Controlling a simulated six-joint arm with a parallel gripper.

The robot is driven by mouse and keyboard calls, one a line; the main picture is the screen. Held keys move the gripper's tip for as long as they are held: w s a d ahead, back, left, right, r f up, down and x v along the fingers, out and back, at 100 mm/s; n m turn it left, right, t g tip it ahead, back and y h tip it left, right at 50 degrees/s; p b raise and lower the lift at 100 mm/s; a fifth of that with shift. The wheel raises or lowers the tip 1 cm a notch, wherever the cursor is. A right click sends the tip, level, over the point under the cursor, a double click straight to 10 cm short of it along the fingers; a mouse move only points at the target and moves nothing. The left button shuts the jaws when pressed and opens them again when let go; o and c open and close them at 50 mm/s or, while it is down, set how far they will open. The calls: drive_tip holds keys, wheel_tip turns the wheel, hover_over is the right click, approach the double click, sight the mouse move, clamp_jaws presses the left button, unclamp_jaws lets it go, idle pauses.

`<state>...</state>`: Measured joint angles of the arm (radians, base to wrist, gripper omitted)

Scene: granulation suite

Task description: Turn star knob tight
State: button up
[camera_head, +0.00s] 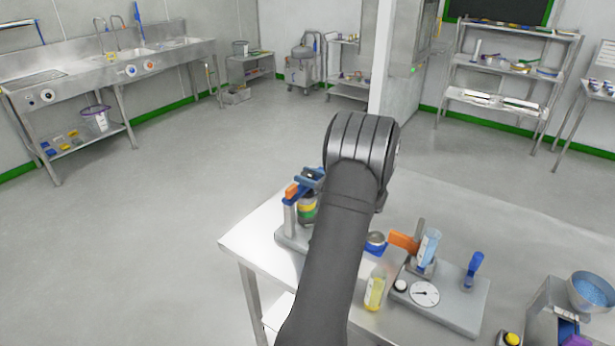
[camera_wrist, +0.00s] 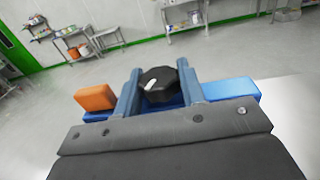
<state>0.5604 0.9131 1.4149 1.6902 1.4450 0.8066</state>
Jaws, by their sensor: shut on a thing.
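The star knob (camera_wrist: 158,88) is black and lobed with a white mark on top. In the wrist view it sits between the two blue-grey fingers of my gripper (camera_wrist: 158,84), which is shut on it. A blue bar (camera_wrist: 228,89) runs behind and below the knob, with an orange block (camera_wrist: 96,97) at its left. In the head view my arm hides most of this spot; the orange block (camera_head: 292,190) and the stand's grey base (camera_head: 291,238) show at the left of my arm.
The steel table (camera_head: 256,236) bears a gauge plate (camera_head: 455,297) with a blue-handled lever (camera_head: 474,268), a yellow bottle (camera_head: 375,289) and a blue-topped jar (camera_head: 376,242) right of my arm. A hopper (camera_head: 592,290) stands at the far right. Open floor lies left.

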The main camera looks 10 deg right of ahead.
drive_tip(key=shift+m+t+h, duration=1.15)
drive_tip(key=shift+m+h, duration=0.15)
drive_tip(key=shift+h, duration=0.35)
drive_tip(key=shift+m+t+h, duration=1.15)
drive_tip(key=shift+m+h, duration=0.15)
drive_tip(key=shift+h, duration=0.35)
drive_tip(key=o, duration=1)
drive_tip(key=shift+c, duration=0.2)
drive_tip(key=v, duration=1.7)
drive_tip(key=shift+s+a, duration=0.15)
drive_tip(key=shift+s, duration=0.15)
